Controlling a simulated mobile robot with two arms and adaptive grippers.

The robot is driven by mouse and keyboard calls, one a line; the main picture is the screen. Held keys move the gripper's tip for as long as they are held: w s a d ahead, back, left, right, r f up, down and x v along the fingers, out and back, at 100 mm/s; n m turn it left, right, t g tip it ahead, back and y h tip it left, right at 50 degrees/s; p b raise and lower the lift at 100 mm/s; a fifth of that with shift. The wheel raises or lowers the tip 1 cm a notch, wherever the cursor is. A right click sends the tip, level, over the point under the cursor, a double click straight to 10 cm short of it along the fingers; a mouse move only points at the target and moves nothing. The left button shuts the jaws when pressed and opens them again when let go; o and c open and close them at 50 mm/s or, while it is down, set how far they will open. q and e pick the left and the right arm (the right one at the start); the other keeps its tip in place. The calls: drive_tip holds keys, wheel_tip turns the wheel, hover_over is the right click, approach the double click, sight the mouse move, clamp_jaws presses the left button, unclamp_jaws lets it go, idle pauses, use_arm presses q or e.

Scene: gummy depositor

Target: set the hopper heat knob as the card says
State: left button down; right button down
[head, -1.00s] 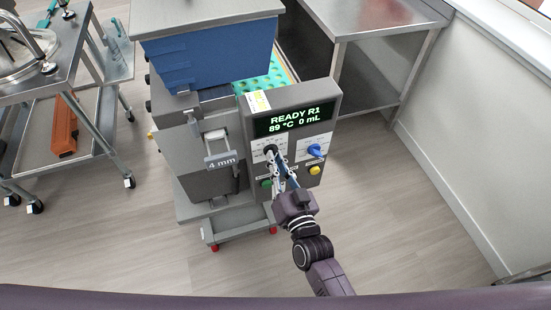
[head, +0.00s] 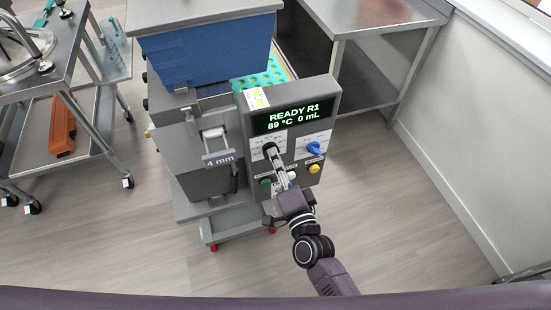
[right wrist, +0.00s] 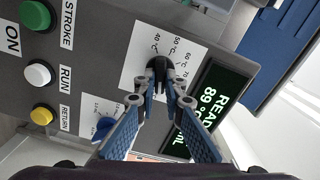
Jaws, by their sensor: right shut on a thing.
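The black heat knob (head: 270,148) sits on the left of the grey control panel, under the display (head: 293,116) reading "READY R1 89 °C 0 mL". In the right wrist view the knob (right wrist: 157,66) has a white scale (right wrist: 141,62) with °C marks, including 40 and 50. My right gripper (head: 274,156) is shut on the knob, its fingertips (right wrist: 160,80) at the knob's sides. Where the knob points is unclear. A small white and yellow card (head: 258,99) lies at the panel's top left, too small to read. My left gripper is out of view.
A blue knob (head: 314,148) is to the right of the black one. Green (head: 266,182), white (right wrist: 38,73) and yellow (head: 314,169) buttons sit below. A steel table (head: 385,20) stands behind, a cart (head: 75,120) at left. Floor at right is clear.

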drive_tip(key=shift+m, duration=0.5)
drive_tip(key=c, duration=2)
unclamp_jaws()
drive_tip(key=v, duration=1.2)
